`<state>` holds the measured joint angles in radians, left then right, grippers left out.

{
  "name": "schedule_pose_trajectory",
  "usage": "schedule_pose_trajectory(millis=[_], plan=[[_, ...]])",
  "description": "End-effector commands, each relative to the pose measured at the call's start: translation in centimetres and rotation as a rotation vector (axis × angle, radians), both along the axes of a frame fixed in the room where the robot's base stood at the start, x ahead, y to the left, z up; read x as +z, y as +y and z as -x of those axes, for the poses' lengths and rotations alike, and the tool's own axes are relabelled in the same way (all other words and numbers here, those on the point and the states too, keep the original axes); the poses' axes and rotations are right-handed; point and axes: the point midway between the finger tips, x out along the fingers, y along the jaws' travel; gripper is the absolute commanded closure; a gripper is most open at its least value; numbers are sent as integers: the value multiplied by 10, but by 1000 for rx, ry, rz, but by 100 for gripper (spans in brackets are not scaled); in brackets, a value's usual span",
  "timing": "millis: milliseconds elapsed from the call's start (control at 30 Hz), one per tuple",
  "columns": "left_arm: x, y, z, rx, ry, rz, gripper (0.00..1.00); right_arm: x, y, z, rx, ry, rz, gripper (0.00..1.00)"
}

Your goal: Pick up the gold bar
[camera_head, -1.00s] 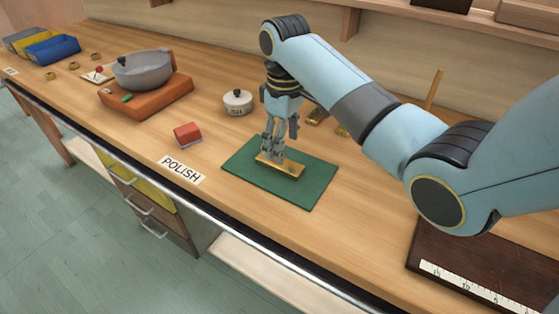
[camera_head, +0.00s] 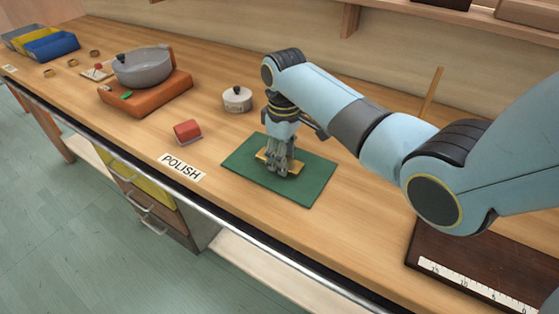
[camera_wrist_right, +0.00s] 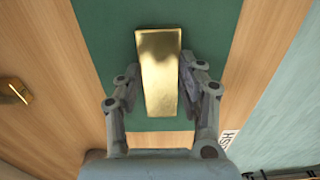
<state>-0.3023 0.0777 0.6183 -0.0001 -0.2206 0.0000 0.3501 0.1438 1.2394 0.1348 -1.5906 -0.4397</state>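The gold bar (camera_head: 262,155) lies on the green mat (camera_head: 310,188) on the workbench. In the right wrist view the bar (camera_wrist_right: 160,75) shows its shiny top face, with green mat around it. My right gripper (camera_head: 279,168) points down over the bar, its fingers low near the mat and hiding the bar's middle. In the wrist view its fingers (camera_wrist_right: 160,72) stand on either side of the bar, spread apart. They are close to its long edges; contact is not clear. My left gripper is not in view.
A red block (camera_head: 187,131) and a POLISH label (camera_head: 181,168) lie left of the mat. A small lidded pot (camera_head: 237,99) stands behind it. A grey pan (camera_head: 142,68) rests on an orange base (camera_head: 150,97). A dark board (camera_head: 470,262) with a ruler lies at right.

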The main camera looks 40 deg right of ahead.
Motion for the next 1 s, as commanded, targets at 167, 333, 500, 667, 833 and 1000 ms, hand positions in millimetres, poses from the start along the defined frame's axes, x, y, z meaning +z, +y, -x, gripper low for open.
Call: schedule_pose_trajectory(millis=[167,333,500,667,833,1000], plan=[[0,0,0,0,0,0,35,0,0,0,0,0,0,92],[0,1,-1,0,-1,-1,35,0,0,0,0,0,0,100],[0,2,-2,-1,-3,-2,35,1,0,-1,0,-2,0,100],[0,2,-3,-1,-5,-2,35,3,0,-1,0,-2,0,100],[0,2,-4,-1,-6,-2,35,16,0,-2,0,-4,0,100],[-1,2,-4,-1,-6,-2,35,44,-1,-2,0,-7,1,100]])
